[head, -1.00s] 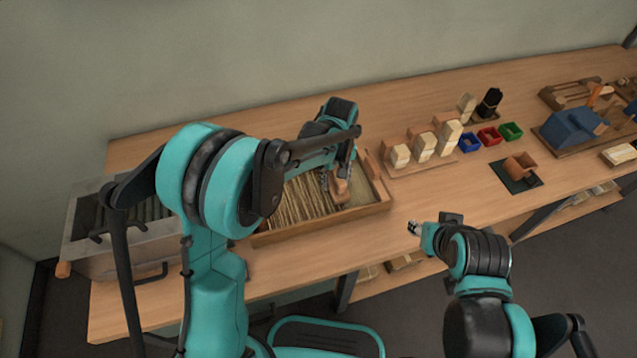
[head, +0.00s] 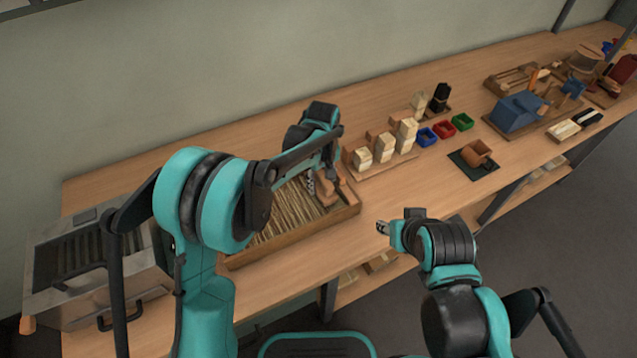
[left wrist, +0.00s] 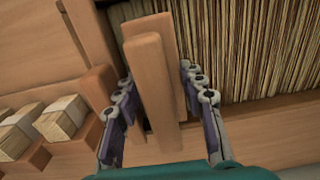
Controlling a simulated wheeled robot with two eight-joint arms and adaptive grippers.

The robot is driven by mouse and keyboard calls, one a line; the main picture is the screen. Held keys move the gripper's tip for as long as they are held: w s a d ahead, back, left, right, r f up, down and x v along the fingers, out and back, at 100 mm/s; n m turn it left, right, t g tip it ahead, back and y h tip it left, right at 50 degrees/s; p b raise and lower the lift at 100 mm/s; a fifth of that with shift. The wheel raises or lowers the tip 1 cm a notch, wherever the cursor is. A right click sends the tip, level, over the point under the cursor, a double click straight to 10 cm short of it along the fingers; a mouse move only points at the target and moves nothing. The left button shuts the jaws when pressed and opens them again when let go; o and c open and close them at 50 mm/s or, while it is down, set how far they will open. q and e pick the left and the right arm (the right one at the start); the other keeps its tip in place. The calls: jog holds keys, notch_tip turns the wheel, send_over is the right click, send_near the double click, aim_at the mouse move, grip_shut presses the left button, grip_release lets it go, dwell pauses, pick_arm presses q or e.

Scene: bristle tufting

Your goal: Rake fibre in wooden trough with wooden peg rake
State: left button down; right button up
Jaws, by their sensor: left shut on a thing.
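The wooden trough (head: 310,228) lies on the bench, with pale brown fibre strands (head: 280,213) lying lengthwise in it. The wooden peg rake (head: 327,197) is at the trough's right end. My left gripper (head: 322,184) is shut on the rake from above. In the left wrist view, the rake's wooden handle (left wrist: 150,80) stands between the fingers of my left gripper (left wrist: 160,105), and the fibre (left wrist: 265,50) shows to its right. The rake's pegs are hidden. My right gripper (head: 382,228) hangs in front of the bench, away from the trough; its finger opening is too small to tell.
A rack of pale wooden blocks (head: 384,148) stands just right of the trough. Blue (head: 427,137), red and green bins stand beyond it, near a brown box on a dark mat (head: 475,160). A grey metal box (head: 90,265) stands left. Bare bench lies before the rack.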

pick_arm(q)
jog(key=shift+w+d+r, duration=0.1)
jog(key=shift+w+d, duration=0.1)
jog(key=shift+d, duration=0.2)
jog(key=s+a, duration=0.4)
jog(key=a, duration=0.4)
jog(key=s+a, duration=0.4)
jog(key=a, duration=0.5)
jog(key=s+a, duration=0.4)
jog(key=a, duration=0.4)
jog(key=shift+s+a, duration=0.15)
jog(key=shift+a, duration=0.1)
jog(key=shift+s+a, duration=0.2)
jog(key=shift+a, duration=0.25)
jog(key=w+d, duration=0.4)
jog(key=d, duration=0.4)
jog(key=w+d, duration=0.4)
jog(key=d, duration=0.5)
jog(key=w+d, duration=0.4)
jog(key=d, duration=0.4)
jog(key=shift+w+d+b, duration=0.15)
jog(key=shift+d+b, duration=0.1)
jog(key=shift+b, duration=0.15)
jog(key=shift+d, duration=0.1)
jog(key=shift+w+d, duration=0.1)
jog(key=shift+d, duration=0.05)
